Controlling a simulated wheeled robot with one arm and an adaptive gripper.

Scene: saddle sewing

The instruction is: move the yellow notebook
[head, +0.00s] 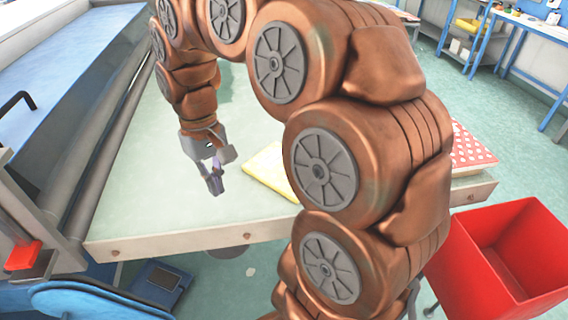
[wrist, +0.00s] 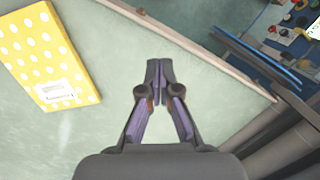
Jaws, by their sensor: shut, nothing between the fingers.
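The yellow notebook (head: 268,172) lies flat on the pale green table top, partly hidden behind my arm in the head view. In the wrist view the yellow notebook (wrist: 44,52) is at the upper left, with white dots and a white label. My gripper (head: 215,184) is above the table, to the left of the notebook and apart from it. In the wrist view my gripper (wrist: 158,68) points at bare table, its fingertips together with nothing between them.
The table (head: 180,225) is clear around my gripper, and its front edge is close. A red bin (head: 485,265) stands on the floor at the right. A red item with white dots (head: 468,148) lies at the table's right end. A blue machine with rollers (head: 85,75) borders the left.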

